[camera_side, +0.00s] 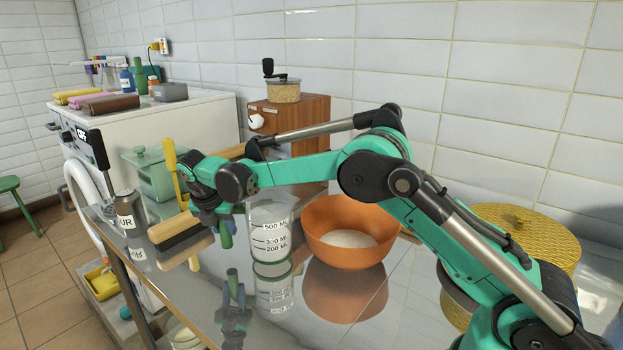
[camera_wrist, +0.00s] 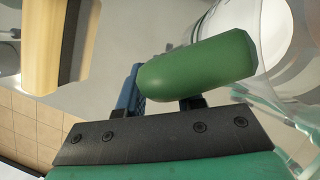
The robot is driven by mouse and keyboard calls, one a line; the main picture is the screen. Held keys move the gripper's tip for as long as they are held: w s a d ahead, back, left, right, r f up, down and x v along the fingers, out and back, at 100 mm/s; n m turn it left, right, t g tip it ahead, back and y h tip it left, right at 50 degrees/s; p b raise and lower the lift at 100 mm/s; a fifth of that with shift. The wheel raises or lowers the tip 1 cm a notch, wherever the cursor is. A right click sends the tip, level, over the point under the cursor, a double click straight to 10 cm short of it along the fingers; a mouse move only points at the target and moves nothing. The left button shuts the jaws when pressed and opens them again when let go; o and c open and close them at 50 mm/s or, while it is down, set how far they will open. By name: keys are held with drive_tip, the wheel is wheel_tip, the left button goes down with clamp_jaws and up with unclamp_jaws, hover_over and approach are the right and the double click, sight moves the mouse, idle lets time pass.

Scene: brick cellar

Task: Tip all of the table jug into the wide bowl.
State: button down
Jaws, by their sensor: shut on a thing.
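The table jug (camera_side: 269,219) is clear with dark volume marks, upright, close to the table top and left of the bowl. Its clear wall also shows at the right of the wrist view (camera_wrist: 287,50). My gripper (camera_side: 221,222) is at the jug's left side, shut on its green handle (camera_wrist: 195,70). In the wrist view a blue finger shows beside the handle; the other is largely hidden. The wide bowl (camera_side: 335,252) is orange and stands just right of the jug, with something whitish inside.
A wooden grinder (camera_side: 309,112) stands behind. A yellow woven container (camera_side: 530,228) is at the right. The shiny table (camera_side: 300,327) is clear in front.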

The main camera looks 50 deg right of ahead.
drive_tip(key=s+d+r+t+y, duration=0.1)
drive_tip(key=r, duration=0.3)
drive_tip(key=s+d+r+t+y, duration=0.1)
drive_tip(key=r, duration=0.3)
drive_tip(key=s+d+r+m+t+y, duration=0.1)
drive_tip(key=r+t, duration=0.1)
drive_tip(key=r, duration=0.2)
drive_tip(key=shift+s+d+r, duration=0.1)
drive_tip(key=shift+s+r, duration=0.2)
drive_tip(key=shift+r, duration=0.05)
drive_tip(key=shift+s+d+r+m+t+y, duration=0.3)
drive_tip(key=shift+s+d+r+t+y, duration=0.1)
drive_tip(key=shift+s+d+t+y, duration=0.45)
drive_tip(key=shift+s+d+r+m+t+y, duration=0.35)
drive_tip(key=shift+s+d+t+y, duration=0.3)
drive_tip(key=shift+t, duration=0.4)
drive_tip(key=shift+s+r, duration=0.1)
drive_tip(key=shift+s, duration=0.2)
drive_tip(key=shift+s+d+r+m+t+y+p, duration=0.2)
drive_tip(key=shift+s+d+m+t+y+p, duration=0.1)
drive_tip(key=shift+s+d+t+y, duration=0.5)
drive_tip(key=shift+s+d+r+t+p, duration=0.35)
drive_tip(key=shift+s+r+t+p, duration=0.15)
drive_tip(key=shift+r+t, duration=0.3)
drive_tip(key=shift+s+d+r+m+t+y+p, duration=0.25)
drive_tip(key=shift+s+d+r+t+y+p, duration=0.1)
drive_tip(key=shift+s+d, duration=0.3)
drive_tip(key=shift+s+d+r+m+t+y+p, duration=0.25)
drive_tip(key=shift+s+d+t, duration=0.1)
drive_tip(key=shift+s+d, duration=0.3)
